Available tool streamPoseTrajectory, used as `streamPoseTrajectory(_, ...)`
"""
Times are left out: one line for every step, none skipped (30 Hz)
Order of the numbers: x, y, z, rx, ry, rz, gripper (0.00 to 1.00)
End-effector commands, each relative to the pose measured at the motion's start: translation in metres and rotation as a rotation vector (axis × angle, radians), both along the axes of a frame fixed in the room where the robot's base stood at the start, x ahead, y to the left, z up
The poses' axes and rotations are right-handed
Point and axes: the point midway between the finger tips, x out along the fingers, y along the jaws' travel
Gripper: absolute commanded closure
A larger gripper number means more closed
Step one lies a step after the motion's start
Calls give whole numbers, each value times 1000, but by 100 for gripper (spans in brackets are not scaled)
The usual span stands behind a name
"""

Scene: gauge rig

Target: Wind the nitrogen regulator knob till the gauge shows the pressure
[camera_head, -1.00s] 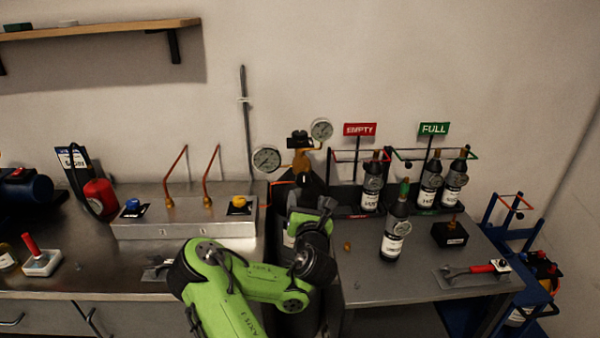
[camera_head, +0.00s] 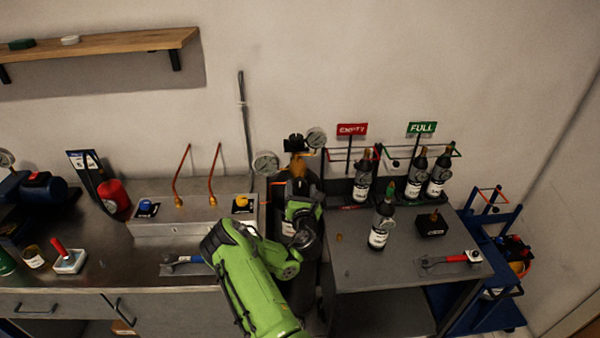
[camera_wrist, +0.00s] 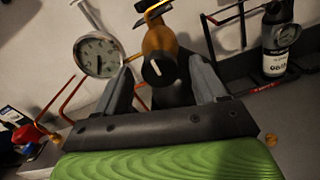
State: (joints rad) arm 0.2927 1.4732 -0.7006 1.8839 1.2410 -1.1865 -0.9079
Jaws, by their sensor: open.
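The brass regulator (camera_wrist: 160,40) stands ahead of my gripper in the wrist view. Its black knob (camera_wrist: 157,71) faces me and bears a white pointer mark. My gripper (camera_wrist: 161,68) is open, with one finger on each side of the knob; I cannot tell whether either touches it. A round white gauge (camera_wrist: 98,54) with a dark needle is left of the regulator, its figures too small to read. In the head view two gauges, left (camera_head: 265,164) and right (camera_head: 316,138), flank the regulator (camera_head: 297,167). My arm hides the gripper's fingers and the knob there.
Several dark bottles stand to the right, the nearest (camera_head: 382,224) on the bench front. EMPTY (camera_head: 352,129) and FULL (camera_head: 422,128) signs mark the racks behind. A steel box (camera_head: 160,214) with copper pipes is left. A red-handled wrench (camera_head: 452,259) lies at right.

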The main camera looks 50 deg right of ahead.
Motion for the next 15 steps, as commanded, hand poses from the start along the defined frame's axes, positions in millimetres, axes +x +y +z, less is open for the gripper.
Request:
streamPoseTrajectory(4,-3,8,3,0,3,29)
streamPoseTrajectory(7,-5,7,5,2,3,29)
streamPoseTrajectory(10,-10,6,0,0,1,29)
streamPoseTrajectory(12,-13,5,0,-2,1,29)
streamPoseTrajectory(14,-15,5,0,-2,1,29)
streamPoseTrajectory(16,-18,4,-1,-1,0,29)
streamPoseTrajectory(18,-20,3,1,1,0,29)
streamPoseTrajectory(19,-21,2,2,0,1,29)
streamPoseTrajectory(21,-23,2,2,3,1,29)
streamPoseTrajectory(21,-23,1,2,3,1,29)
streamPoseTrajectory(22,-24,1,2,3,1,29)
streamPoseTrajectory(22,-24,0,3,4,1,29)
streamPoseTrajectory(23,-24,0,3,4,1,29)
streamPoseTrajectory(22,-24,-1,3,4,1,29)
streamPoseTrajectory(22,-24,-1,3,4,0,29)
